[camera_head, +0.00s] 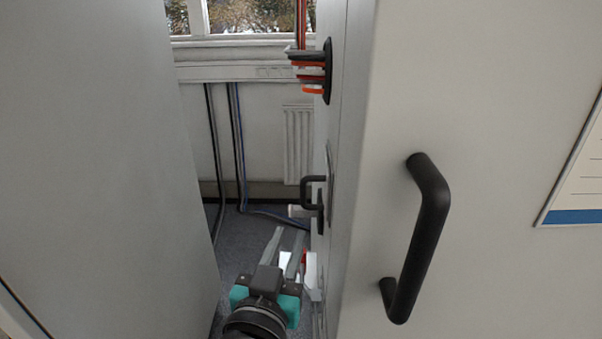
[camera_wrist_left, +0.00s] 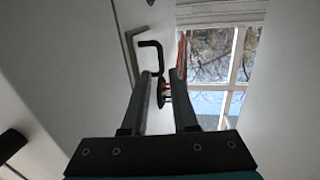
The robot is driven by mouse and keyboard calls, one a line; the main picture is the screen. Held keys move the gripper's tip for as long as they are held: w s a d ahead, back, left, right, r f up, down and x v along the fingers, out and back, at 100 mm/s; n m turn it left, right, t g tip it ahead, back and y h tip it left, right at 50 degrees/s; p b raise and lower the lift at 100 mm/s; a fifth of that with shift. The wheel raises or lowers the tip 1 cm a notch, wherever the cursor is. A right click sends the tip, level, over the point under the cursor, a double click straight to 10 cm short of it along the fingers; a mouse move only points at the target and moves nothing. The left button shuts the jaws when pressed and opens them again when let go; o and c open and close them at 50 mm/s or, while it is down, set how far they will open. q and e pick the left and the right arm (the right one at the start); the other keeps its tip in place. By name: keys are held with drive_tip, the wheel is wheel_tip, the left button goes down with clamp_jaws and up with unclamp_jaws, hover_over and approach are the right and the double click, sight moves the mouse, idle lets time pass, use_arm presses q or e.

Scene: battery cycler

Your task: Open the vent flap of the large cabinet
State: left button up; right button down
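The large cabinet (camera_head: 490,200) is light grey and fills the right of the head view, with a big black handle (camera_head: 430,235) on its front. On its narrow side facing the gap is a small black bracket handle (camera_head: 308,190), seen edge-on. It also shows in the left wrist view (camera_wrist_left: 152,45), beside an outlined panel edge (camera_wrist_left: 131,45) that may be the vent flap; the flap itself is hard to make out. My left gripper (camera_head: 287,234) is in the gap, below the small handle. Its fingers (camera_wrist_left: 163,75) are apart and appear empty. My right gripper is out of view.
A tall grey panel (camera_head: 100,150) bounds the gap on the left. Cable connectors (camera_head: 310,72) stick out high on the cabinet's side. Cables (camera_head: 238,150) run down the back wall under a window (camera_head: 255,17). The gap is narrow.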

sight(304, 187)
use_arm(q)
drive_tip(key=w+d, duration=0.1)
drive_tip(key=w, duration=0.4)
drive_tip(key=w+d+r, duration=0.1)
drive_tip(key=w, duration=0.3)
drive_tip(key=w+d+p, duration=0.1)
drive_tip(key=w, duration=0.4)
drive_tip(key=shift+w+r, duration=0.35)
drive_tip(key=shift+r, duration=0.05)
clamp_jaws()
idle(1.1)
